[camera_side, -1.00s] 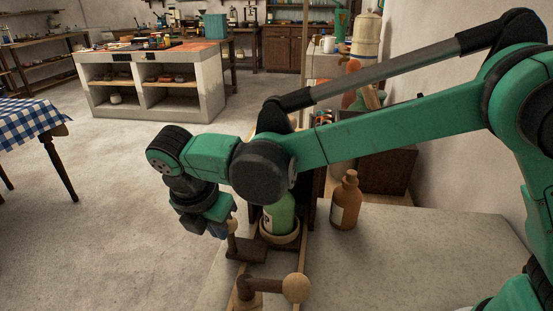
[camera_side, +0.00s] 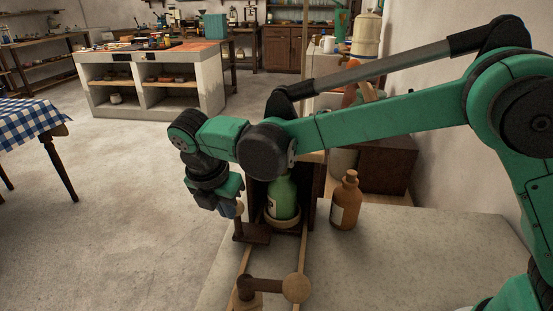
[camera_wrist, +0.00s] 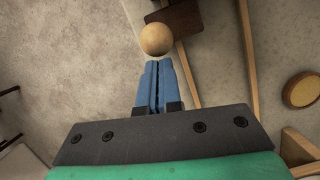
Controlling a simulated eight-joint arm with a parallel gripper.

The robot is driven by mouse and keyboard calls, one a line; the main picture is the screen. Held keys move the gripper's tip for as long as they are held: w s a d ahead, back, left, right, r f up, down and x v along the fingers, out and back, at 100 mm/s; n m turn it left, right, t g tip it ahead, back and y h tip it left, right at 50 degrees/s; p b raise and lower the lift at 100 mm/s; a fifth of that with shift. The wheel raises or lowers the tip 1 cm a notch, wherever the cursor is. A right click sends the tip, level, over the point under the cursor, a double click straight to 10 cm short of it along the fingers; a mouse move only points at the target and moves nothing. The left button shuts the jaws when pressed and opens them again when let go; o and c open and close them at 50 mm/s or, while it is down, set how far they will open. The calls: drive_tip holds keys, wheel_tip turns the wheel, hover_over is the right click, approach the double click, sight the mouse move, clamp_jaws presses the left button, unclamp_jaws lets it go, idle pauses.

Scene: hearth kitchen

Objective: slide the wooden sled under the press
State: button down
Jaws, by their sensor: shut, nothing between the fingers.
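The wooden sled (camera_side: 252,233) is a dark block with an upright post and a pale round knob (camera_wrist: 157,39). It sits on two pale rails (camera_side: 303,250). A green bottle (camera_side: 282,198) stands upright in a pale ring on it. The dark press frame (camera_side: 318,190) rises around and behind the bottle; my arm hides its upper part, so how far under it the bottle is cannot be told. My gripper (camera_side: 229,210) is beside the knob in the side view. In the wrist view its blue fingers (camera_wrist: 158,82) are shut and empty, tips right at the knob.
A brown bottle (camera_side: 346,200) stands on the counter right of the rails. A pale-rimmed disc (camera_wrist: 302,89) lies right of the rails in the wrist view. The counter's right side (camera_side: 430,250) is clear.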

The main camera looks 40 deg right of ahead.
drive_tip(key=s+a+r, duration=0.4)
drive_tip(key=a+r, duration=0.2)
drive_tip(key=r, duration=0.4)
drive_tip(key=s+d+f+m+t+y, duration=0.1)
drive_tip(key=s+d+m, duration=0.1)
drive_tip(key=d+m, duration=0.5)
drive_tip(key=s+d+f+m+t+y, duration=0.1)
drive_tip(key=s+d+f+m+t, duration=0.1)
drive_tip(key=d+m, duration=0.6)
drive_tip(key=s+d+f+m+t, duration=0.2)
drive_tip(key=s+d+m, duration=0.2)
drive_tip(key=d+m, duration=0.4)
drive_tip(key=shift+f+m+y, duration=0.25)
drive_tip(key=shift+m+y, duration=0.15)
drive_tip(key=shift+m, duration=0.5)
